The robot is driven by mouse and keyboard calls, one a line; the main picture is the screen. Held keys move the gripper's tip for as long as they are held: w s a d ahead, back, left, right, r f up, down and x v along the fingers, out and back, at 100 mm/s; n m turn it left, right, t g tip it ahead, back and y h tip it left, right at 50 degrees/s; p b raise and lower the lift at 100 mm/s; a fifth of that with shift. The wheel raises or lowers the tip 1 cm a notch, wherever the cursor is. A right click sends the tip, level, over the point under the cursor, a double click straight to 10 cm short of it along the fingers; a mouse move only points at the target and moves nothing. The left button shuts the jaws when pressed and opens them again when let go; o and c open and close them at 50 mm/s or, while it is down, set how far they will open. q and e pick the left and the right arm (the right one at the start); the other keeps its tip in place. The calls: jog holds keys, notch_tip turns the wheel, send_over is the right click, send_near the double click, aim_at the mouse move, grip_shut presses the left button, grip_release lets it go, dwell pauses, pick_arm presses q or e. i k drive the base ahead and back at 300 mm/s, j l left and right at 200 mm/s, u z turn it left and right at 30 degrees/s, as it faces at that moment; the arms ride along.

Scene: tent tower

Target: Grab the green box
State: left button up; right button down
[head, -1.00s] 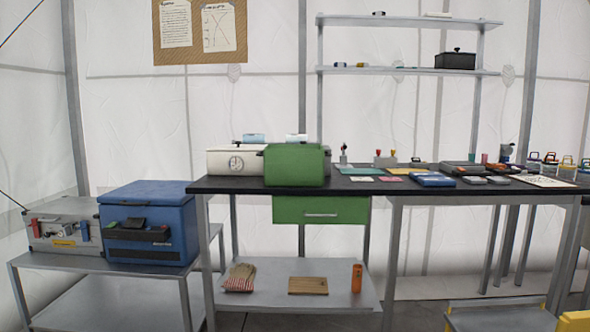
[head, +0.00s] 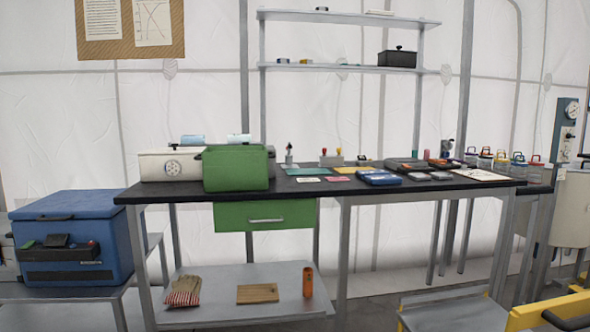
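The green box (head: 236,170) stands upright near the left end of the black-topped table (head: 350,190), close to the front edge. It has a darker handle or latch at its upper left. A white case (head: 165,165) with a round dial sits directly behind and left of it. Neither of my grippers shows in the head view.
A blue cooler (head: 75,240) stands on a low metal stand at left. A green drawer (head: 265,215) hangs under the tabletop. A yellow-framed chair (head: 455,313) stands at front right.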

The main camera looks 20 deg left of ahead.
aim_at(225, 168)
jog(key=i+j+z, duration=0.2)
jog(key=j, duration=0.15)
jog(key=i+j+z, duration=0.2)
jog(key=j+z, duration=0.2)
jog(key=j, duration=0.3)
jog(key=i+j, duration=0.15)
jog(key=j, duration=0.2)
jog(key=i+j+z, duration=0.1)
jog(key=j, duration=0.3)
jog(key=i+j, duration=0.15)
jog(key=j, duration=0.2)
jog(key=z, duration=0.05)
